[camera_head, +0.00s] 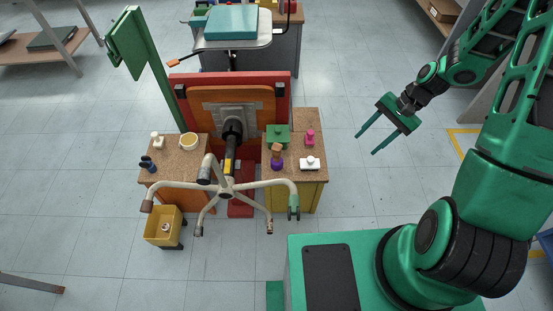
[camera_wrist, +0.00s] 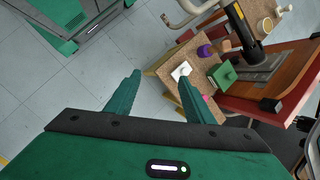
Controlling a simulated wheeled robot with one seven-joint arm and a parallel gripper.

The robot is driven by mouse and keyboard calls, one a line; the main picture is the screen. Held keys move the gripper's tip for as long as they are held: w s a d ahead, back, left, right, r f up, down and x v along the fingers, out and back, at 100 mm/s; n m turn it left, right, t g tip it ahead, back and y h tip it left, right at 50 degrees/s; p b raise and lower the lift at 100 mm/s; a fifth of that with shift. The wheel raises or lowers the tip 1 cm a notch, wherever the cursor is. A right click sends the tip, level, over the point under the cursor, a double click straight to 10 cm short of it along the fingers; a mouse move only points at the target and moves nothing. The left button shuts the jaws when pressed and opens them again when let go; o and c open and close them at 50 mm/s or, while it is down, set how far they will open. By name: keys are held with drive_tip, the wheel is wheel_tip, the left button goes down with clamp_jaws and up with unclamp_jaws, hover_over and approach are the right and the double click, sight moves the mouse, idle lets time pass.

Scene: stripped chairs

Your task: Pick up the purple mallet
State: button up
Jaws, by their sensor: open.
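A small item with a purple lower part and a brown upper part, which looks like the purple mallet (camera_head: 277,164), stands on the right-hand speckled worktop (camera_head: 311,118) in the head view. In the wrist view its purple part (camera_wrist: 204,51) shows near the worktop's edge, beyond the white item. My gripper (camera_head: 366,144) is open and empty, in the air to the right of that worktop and apart from the mallet.
Beside the mallet are a green box (camera_head: 278,134), a pink item (camera_head: 310,137) and a white item (camera_head: 310,163). An upturned chair base (camera_head: 226,188) spreads its legs in front of the worktops. A yellow bin (camera_head: 164,226) stands at left. Open floor lies below my gripper.

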drive_tip(key=w+a+f+m+t+y, duration=0.1)
drive_tip(key=w+a+f+m+y, duration=0.1)
drive_tip(key=a+f, duration=0.4)
drive_tip(key=w+a+f+m+t+y, duration=0.1)
drive_tip(key=w+a+f+m+y, duration=0.15)
drive_tip(key=a+f, duration=0.35)
drive_tip(key=m+t+y, duration=0.4)
drive_tip(key=m+t, duration=0.1)
drive_tip(key=m, duration=0.4)
approach(277, 155)
wheel_tip(277, 155, down, 3)
drive_tip(key=w, duration=0.1)
drive_tip(key=x, duration=0.4)
drive_tip(key=shift+w+a+f, duration=0.15)
drive_tip(key=shift+w+a, duration=0.05)
drive_tip(key=shift+w, duration=0.2)
drive_tip(key=shift+x, duration=2.75)
drive_tip(key=shift+w, duration=0.15)
drive_tip(key=shift+r, duration=0.25)
drive_tip(key=shift+h, duration=0.25)
clamp_jaws()
